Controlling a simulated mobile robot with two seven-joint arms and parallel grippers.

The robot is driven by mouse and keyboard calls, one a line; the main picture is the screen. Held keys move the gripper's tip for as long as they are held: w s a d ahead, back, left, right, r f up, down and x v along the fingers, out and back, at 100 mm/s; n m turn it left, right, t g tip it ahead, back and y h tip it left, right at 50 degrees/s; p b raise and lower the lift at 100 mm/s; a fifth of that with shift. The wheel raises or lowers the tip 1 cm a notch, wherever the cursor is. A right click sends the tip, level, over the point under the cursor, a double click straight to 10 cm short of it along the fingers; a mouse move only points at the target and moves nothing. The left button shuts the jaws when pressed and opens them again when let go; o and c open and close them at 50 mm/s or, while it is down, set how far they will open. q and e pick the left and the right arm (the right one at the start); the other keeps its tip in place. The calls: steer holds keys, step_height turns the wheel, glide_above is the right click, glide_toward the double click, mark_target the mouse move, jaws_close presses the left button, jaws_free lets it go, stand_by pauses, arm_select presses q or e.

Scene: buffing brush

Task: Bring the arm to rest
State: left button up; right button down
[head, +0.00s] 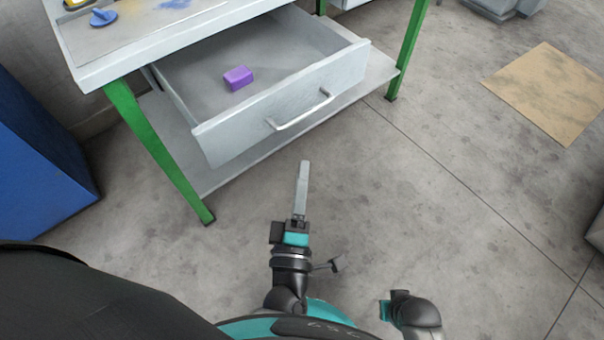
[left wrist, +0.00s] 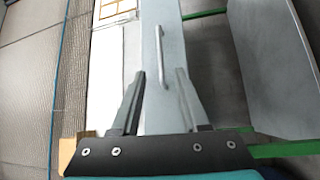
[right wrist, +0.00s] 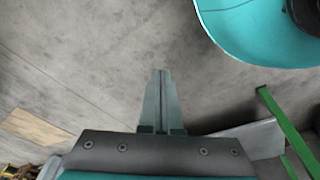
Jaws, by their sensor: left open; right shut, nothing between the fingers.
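My left gripper (head: 302,190) is in front of the open drawer, over the floor, with its fingers pointing toward the drawer front. In the left wrist view its two fingers (left wrist: 158,88) stand apart with nothing between them; the drawer handle (left wrist: 160,50) shows beyond them. My right gripper (right wrist: 161,100) has its fingers together and empty, above bare floor. In the head view my right gripper's fingers do not show; only part of that arm is at the bottom.
A workbench with green legs (head: 155,150) has its drawer (head: 262,122) pulled out, with a purple block (head: 238,78) inside. A blue cabinet (head: 40,160) stands at the left. A cardboard sheet (head: 548,92) lies on the floor at right. The floor between is clear.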

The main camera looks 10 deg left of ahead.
arm_select(q)
steer(key=s+a+f+m+g+h+p, duration=0.1)
steer(key=s+f+m+g+h+p, duration=0.2)
steer(key=f+m, duration=0.55)
steer(key=s+f+m+g+h+p, duration=0.15)
steer(key=f+m+g, duration=0.3)
steer(key=f, duration=0.65)
steer(key=s+a+f+m+g+y+p, duration=0.1)
steer(key=s+a+f+m+g, duration=0.2)
steer(key=s+a+f, duration=0.3)
steer(key=s+a+f+m+g+y+p, duration=0.1)
steer(key=s+a+f+m+g, duration=0.3)
steer(key=s+a, duration=0.5)
steer(key=s+f+g, duration=0.2)
steer(key=s+f, duration=0.1)
steer(key=shift+f+y, duration=0.15)
steer(key=shift+y, duration=0.2)
arm_select(e)
steer(key=s+d+f, duration=0.5)
steer(key=s+d, duration=0.1)
steer(key=s, duration=0.3)
steer(key=shift+s+d+f+h, duration=0.25)
steer(key=shift+s+d+h, duration=0.05)
steer(key=shift+d+h, duration=0.1)
